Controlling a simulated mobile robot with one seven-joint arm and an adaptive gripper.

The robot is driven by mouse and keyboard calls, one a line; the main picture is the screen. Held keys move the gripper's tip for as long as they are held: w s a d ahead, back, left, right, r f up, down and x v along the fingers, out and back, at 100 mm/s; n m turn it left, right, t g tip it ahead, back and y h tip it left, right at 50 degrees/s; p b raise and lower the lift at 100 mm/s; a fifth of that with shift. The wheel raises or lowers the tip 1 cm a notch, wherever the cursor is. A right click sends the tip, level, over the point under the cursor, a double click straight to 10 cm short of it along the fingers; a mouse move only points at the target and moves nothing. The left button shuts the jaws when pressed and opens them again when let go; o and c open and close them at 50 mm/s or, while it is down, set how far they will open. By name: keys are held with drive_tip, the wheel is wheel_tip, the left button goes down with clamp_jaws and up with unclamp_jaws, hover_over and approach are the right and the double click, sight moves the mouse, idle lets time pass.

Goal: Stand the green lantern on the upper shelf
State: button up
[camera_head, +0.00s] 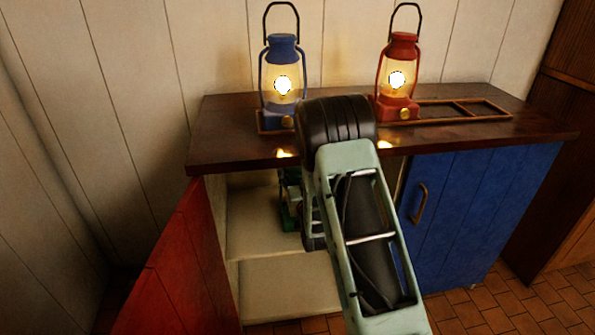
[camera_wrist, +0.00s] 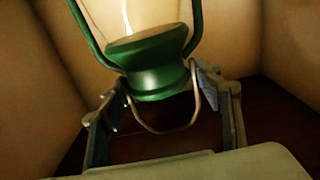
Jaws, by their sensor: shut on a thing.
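The green lantern (camera_head: 288,205) is inside the open cabinet, above the upper shelf (camera_head: 262,240). My arm hides most of it in the head view. In the wrist view, my gripper (camera_wrist: 160,88) is shut on the green lantern (camera_wrist: 158,78), one finger on each side of its green metal end. The wire handle loops between the fingers, and the glass shows beyond. In the head view, my gripper (camera_head: 312,225) is mostly hidden behind my arm. I cannot tell whether the lantern's base touches the shelf.
The red door (camera_head: 180,265) is open; the blue door (camera_head: 480,220) is closed. A lower compartment (camera_head: 285,285) is empty where visible.

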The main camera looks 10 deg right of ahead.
drive_tip(key=shift+r, duration=0.2)
drive_tip(key=o, duration=1.6)
drive_tip(key=shift+f, duration=0.3)
drive_tip(key=o, duration=0.5)
drive_tip(key=shift+r, duration=0.2)
drive_tip(key=shift+s, duration=0.4)
drive_tip(key=s+p, duration=0.2)
drive_tip(key=s, duration=0.9)
drive_tip(key=shift+s+p, duration=0.15)
drive_tip(key=shift+p, duration=0.2)
